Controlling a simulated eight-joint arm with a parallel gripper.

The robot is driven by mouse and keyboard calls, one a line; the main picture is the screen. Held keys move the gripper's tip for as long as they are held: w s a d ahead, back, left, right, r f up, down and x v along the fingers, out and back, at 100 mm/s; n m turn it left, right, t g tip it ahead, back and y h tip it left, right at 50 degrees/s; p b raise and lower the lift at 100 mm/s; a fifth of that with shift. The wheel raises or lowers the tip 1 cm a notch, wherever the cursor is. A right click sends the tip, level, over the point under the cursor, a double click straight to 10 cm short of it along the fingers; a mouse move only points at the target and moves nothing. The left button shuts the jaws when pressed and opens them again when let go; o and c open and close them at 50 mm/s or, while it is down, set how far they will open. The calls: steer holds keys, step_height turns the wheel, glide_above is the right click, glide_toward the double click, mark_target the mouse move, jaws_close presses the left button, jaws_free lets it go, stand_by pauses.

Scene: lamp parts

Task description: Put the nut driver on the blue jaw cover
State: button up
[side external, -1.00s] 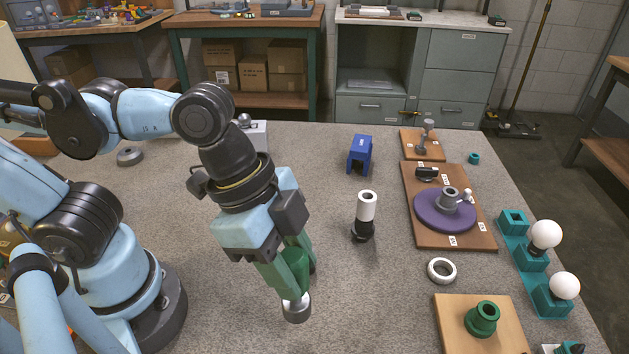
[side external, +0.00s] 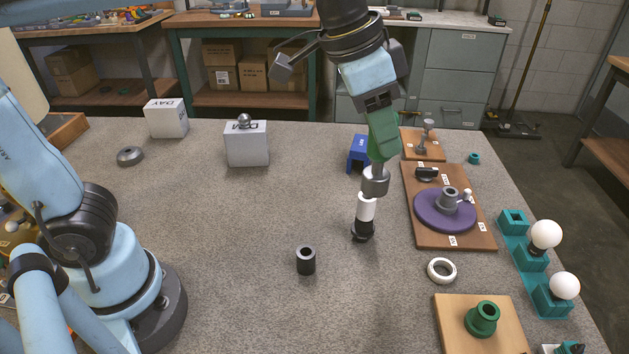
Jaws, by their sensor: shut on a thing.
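The nut driver has a dark green handle and a silver socket end (side external: 376,182) pointing down. My gripper (side external: 383,147) is shut on its green handle and holds it above the bench. The blue jaw cover (side external: 356,152) is a small blue block-like piece standing on the bench behind and left of the nut driver in the picture. Its right side is hidden by my gripper and the tool. The socket end overlaps the top of a white-and-black upright piece (side external: 365,212) in the picture; I cannot tell whether they touch.
A dark hollow cylinder (side external: 306,261) stands in the front middle. A purple disc (side external: 433,217) sits on a brown board to the right. A white ring (side external: 441,270), a teal rack (side external: 509,248) with white bulbs and a grey block (side external: 247,148) are around.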

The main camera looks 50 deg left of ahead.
steer(key=w+a+n+y, duration=0.1)
steer(key=w+a+n, duration=0.2)
steer(key=w+a, duration=0.35)
steer(key=w+a+n+y, duration=0.15)
steer(key=w+a, duration=0.25)
steer(key=w, duration=0.5)
steer(key=w+a+f, duration=0.5)
steer(key=a+f, duration=0.5)
steer(key=shift+w+a+f+n+t+h, duration=0.3)
steer(key=shift+w+a+n+t+h, duration=0.05)
steer(key=shift+t, duration=0.05)
steer(key=shift+f, duration=0.15)
steer(key=o, duration=1.1)
